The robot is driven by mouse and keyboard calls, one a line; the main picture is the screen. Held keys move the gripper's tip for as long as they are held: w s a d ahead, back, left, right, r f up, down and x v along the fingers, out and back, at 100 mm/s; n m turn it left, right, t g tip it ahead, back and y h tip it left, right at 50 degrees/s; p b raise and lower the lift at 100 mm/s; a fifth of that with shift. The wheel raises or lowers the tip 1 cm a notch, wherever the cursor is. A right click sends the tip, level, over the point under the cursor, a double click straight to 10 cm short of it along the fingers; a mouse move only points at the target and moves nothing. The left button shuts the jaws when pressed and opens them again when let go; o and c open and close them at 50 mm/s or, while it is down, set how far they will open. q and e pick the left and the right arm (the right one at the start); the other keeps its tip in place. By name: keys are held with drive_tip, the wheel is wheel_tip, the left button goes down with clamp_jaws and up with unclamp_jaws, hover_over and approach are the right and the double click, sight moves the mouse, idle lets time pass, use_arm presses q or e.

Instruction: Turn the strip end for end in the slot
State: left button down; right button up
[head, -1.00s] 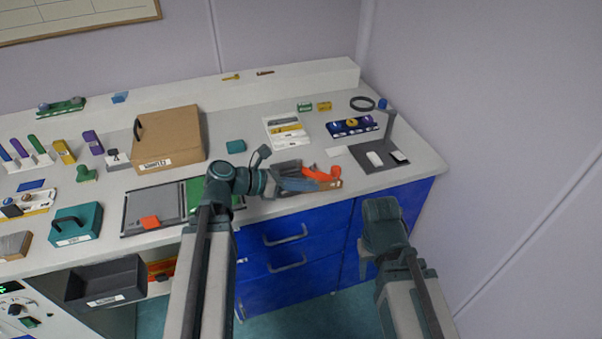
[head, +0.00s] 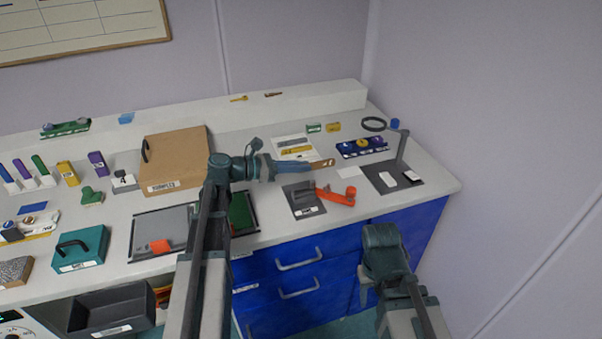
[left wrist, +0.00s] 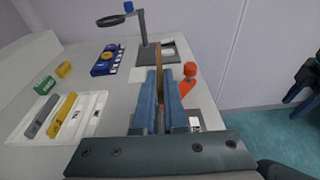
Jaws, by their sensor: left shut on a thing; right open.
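My left gripper (head: 308,164) is shut on a brown strip (head: 324,163), whose end sticks out beyond the blue fingers to the right. In the left wrist view the strip (left wrist: 159,62) stands out between the fingers (left wrist: 159,98), pointing away; its held part is hidden. A white slotted holder (left wrist: 92,126) lies left of the gripper, with a grey strip (left wrist: 43,117) and a yellow strip (left wrist: 65,112) in it. In the head view the gripper partly covers the holder's near side. My right gripper (head: 384,262) is open and empty, off the bench front.
A dark grey plate (head: 300,204) and an orange-red lever-like piece (head: 336,196) lie at the bench's front edge. A magnifier stand (head: 402,150) on a dark mat is to the right. A blue rack (head: 362,147) and small green and yellow boxes stand behind.

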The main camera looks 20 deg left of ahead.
use_arm(q)
drive_tip(key=shift+s, duration=0.1)
wheel_tip(320, 180, down, 6)
drive_tip(key=b, duration=0.5)
drive_tip(key=shift+b, duration=0.4)
drive_tip(key=shift+f+b, duration=1)
drive_tip(key=shift+b, duration=0.05)
idle(1.3)
drive_tip(key=c, duration=0.9)
unclamp_jaws()
drive_tip(key=p+v, duration=0.2)
drive_tip(key=v, duration=1.1)
drive_tip(key=shift+s+a+r+p, duration=0.15)
drive_tip(key=shift+s+a+p, duration=0.1)
drive_tip(key=shift+p, duration=0.15)
